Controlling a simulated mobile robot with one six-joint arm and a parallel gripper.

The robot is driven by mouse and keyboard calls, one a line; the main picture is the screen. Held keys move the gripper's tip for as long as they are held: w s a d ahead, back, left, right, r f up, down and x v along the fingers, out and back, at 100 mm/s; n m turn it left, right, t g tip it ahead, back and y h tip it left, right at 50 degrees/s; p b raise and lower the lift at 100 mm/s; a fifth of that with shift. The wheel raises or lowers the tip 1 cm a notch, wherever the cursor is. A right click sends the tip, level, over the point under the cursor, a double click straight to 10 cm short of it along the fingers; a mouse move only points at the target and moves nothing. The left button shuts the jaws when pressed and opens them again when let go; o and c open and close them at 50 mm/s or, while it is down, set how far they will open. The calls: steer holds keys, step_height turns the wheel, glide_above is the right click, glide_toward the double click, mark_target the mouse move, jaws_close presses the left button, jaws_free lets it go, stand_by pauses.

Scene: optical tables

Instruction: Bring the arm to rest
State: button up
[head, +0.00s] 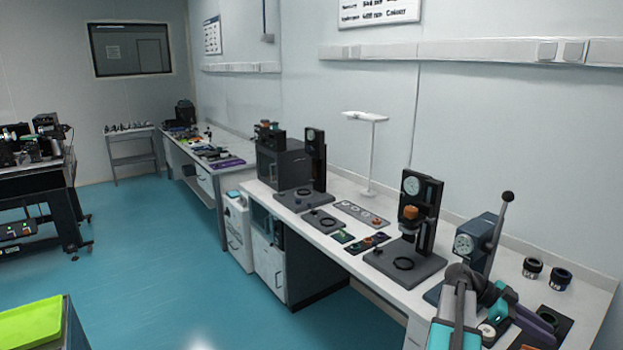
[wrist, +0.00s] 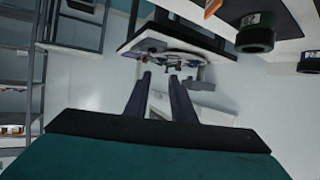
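My gripper (wrist: 161,77) shows in the wrist view with its two dark fingers apart and nothing visible between them. The fingers point toward a round grey-and-white fixture on a dark-edged bench, which is small and hard to make out. In the head view my arm, grey with teal bands, is folded at the lower right over the near end of the white bench (head: 327,235). I cannot clearly make out the gripper's fingers there.
A press with a lever (head: 478,243) stands right behind my arm. A taller gauge stand (head: 420,215) is to its left. Two black cylinders (head: 532,267) (head: 560,279) stand to the right. A green-topped table (head: 32,322) is at lower left. The blue floor (head: 150,255) is open between.

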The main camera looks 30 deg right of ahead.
steer(key=w+a+f+n+t+h+b, duration=0.1)
steer(key=w+a+f+n, duration=0.1)
steer(key=w+a+f, duration=0.4)
steer(key=w+a+f+n+t+h+b, duration=0.1)
steer(key=w+a+f+n+b, duration=0.15)
steer(key=w+f, duration=0.5)
steer(key=w+a+f+n+t+b, duration=0.1)
steer(key=w+a+f+n, duration=0.25)
steer(key=a+f, duration=0.55)
steer(key=w+a+f+n+t+b, duration=0.15)
steer(key=w+a+f, duration=0.25)
steer(key=a+f, duration=0.55)
steer(key=s+a+f+n+t+y+b, duration=0.1)
steer(key=s+a+f+n+y+b, duration=0.2)
steer(key=a+f+n, duration=0.95)
steer(key=s+a+f+n+y, duration=0.2)
steer(key=s+a+f, duration=0.1)
steer(key=a, duration=0.5)
steer(key=s+a+f+n+y, duration=0.2)
steer(key=a+f, duration=0.3)
steer(key=a, duration=0.3)
steer(key=s+a+f+n+y, duration=0.2)
steer(key=s+a+f+n, duration=0.1)
steer(key=a, duration=0.6)
steer(key=shift+s+f+n, duration=0.3)
steer(key=shift+s+f, duration=0.35)
steer(key=shift+s, duration=0.2)
steer(key=shift+t, duration=0.25)
